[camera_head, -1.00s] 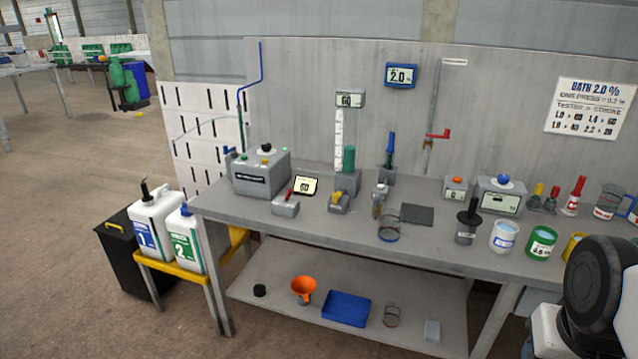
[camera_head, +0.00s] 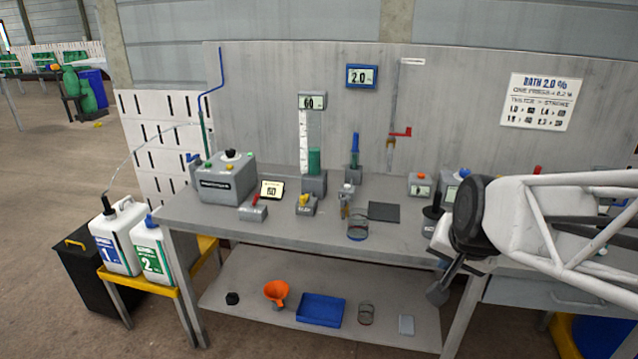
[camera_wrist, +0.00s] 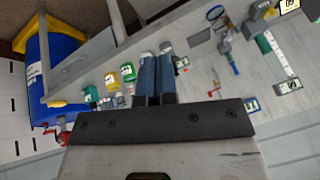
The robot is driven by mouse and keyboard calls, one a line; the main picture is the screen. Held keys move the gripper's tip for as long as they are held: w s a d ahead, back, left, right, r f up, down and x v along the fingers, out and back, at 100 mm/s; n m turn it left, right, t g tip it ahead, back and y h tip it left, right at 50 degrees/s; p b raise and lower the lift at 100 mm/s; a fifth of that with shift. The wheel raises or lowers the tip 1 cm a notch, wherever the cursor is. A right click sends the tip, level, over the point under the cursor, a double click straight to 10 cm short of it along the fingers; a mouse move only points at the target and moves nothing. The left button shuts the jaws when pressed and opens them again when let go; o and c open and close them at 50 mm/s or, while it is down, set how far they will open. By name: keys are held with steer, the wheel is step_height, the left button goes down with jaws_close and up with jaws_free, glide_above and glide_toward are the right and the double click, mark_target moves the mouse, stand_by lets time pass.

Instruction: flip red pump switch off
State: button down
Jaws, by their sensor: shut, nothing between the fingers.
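The red pump switch (camera_head: 254,208) is a small grey box with a red lever, standing on the left part of the bench in front of the grey pump unit (camera_head: 224,178). Its lever stands tilted up; its on or off position is too small to tell. My gripper (camera_head: 438,292) is at the bench's front edge, well right of the switch and touching nothing that I can see. In the wrist view my gripper (camera_wrist: 155,78) shows two blue-grey fingers side by side, shut and empty. I cannot make out the red switch there.
White jugs (camera_head: 117,237) stand left of the bench. The air above the bench's left front is clear.

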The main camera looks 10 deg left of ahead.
steer(key=w+a+f+m+t+y, duration=0.1)
steer(key=w+a+f+m+t, duration=0.25)
steer(key=w+a, duration=0.95)
steer(key=w+a+f+m+t+y, duration=0.25)
steer(key=w+a+m, duration=0.25)
steer(key=w+a, duration=0.75)
steer(key=m+t+h, duration=0.2)
steer(key=m+t, duration=0.5)
steer(key=m, duration=0.2)
glide_toward(260, 212)
steer(key=shift+s+d+r, duration=0.55)
steer(key=shift+s+d, duration=0.05)
steer(key=shift+d, duration=0.2)
steer(key=shift+s+d+r, duration=0.55)
steer(key=shift+s+d, duration=0.05)
steer(key=shift+d, duration=0.2)
steer(key=w, duration=0.3)
steer(key=w+a, duration=0.1)
steer(key=w, duration=0.5)
steer(key=shift+w+a+r, duration=0.3)
steer(key=shift+r, duration=0.1)
steer(key=shift+w+a+r, duration=0.25)
steer(key=shift+w+a, duration=0.2)
steer(key=shift+a, duration=0.1)
steer(key=shift+w+a+r, duration=0.25)
steer(key=shift+w+a, duration=0.15)
steer(key=shift+a, duration=0.1)
steer(key=shift+w+a+r, duration=0.2)
steer(key=shift+w+a, duration=0.15)
steer(key=shift+a, duration=0.15)
